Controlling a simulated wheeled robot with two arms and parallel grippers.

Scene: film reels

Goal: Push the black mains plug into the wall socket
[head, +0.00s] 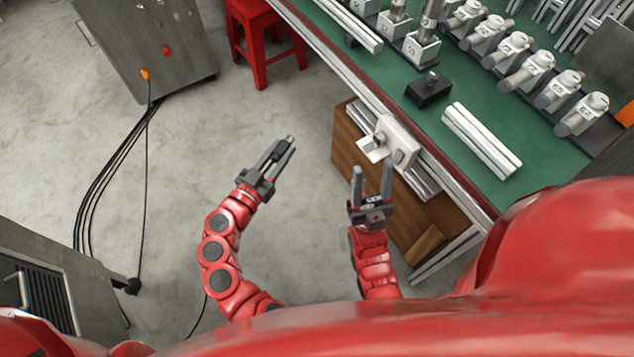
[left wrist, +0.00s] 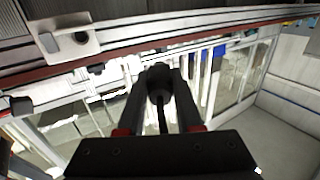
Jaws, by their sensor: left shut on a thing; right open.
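My left gripper (head: 283,149) is shut on the black mains plug, out over the open floor left of the bench. In the left wrist view the plug (left wrist: 159,80) sits between the fingertips, with its cable running back toward the gripper body. The white wall socket (head: 397,138) is on the bench's front edge, to the right of the plug and clearly apart from it. In the left wrist view the socket (left wrist: 68,36) is at upper left, with a dark round opening. My right gripper (head: 373,174) is open and empty, just in front of the socket. The plug's pins are not clear.
The green bench top (head: 400,65) carries metal fittings, a black box (head: 428,88) and pale bars (head: 481,139). A wooden cabinet (head: 350,150) is under the bench. A red stool (head: 262,40) and a grey cabinet (head: 150,45) with cables stand behind. The floor between is clear.

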